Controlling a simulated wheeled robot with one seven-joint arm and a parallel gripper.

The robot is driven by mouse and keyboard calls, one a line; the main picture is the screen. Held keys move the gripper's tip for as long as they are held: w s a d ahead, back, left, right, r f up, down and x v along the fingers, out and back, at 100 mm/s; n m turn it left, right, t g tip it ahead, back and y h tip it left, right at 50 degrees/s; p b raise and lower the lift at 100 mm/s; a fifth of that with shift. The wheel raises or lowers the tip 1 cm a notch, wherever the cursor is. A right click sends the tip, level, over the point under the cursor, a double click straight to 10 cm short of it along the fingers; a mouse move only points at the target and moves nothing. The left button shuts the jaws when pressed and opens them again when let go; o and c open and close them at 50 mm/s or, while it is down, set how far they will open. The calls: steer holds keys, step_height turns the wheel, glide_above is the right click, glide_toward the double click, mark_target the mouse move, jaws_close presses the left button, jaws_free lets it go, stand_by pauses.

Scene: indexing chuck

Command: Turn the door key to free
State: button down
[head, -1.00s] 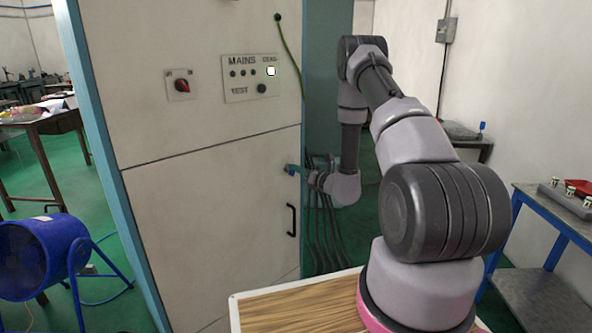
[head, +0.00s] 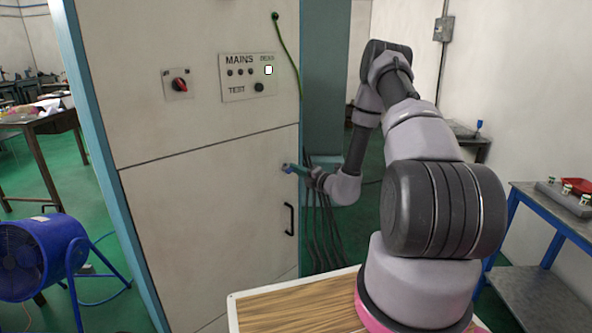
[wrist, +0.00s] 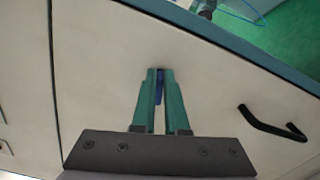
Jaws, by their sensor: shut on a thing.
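The door key is blue and shows as a thin sliver (wrist: 160,88) between the green fingers in the wrist view. It sits at the cabinet's lower door (head: 220,215), above the black handle. My gripper (head: 288,168) is at the door face and is shut on the key. The fingers also show in the wrist view (wrist: 161,80), one on each side of the key. Most of the key and its lock are hidden by the fingers, so I cannot tell its exact angle.
A black door handle (head: 290,219) stands out just below the key. Above are a red rotary switch (head: 180,85) and a MAINS panel (head: 248,77). A blue fan (head: 38,262) stands left, and a blue bench (head: 540,240) right.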

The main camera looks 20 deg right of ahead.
steer(key=shift+f+m, duration=0.25)
steer(key=shift+m, duration=1.25)
steer(key=c, duration=0.9)
jaws_free()
steer(key=shift+c, duration=0.2)
steer(key=shift+d, duration=0.1)
steer(key=v, duration=1)
steer(key=shift+s, duration=0.4)
steer(key=shift+d, duration=0.1)
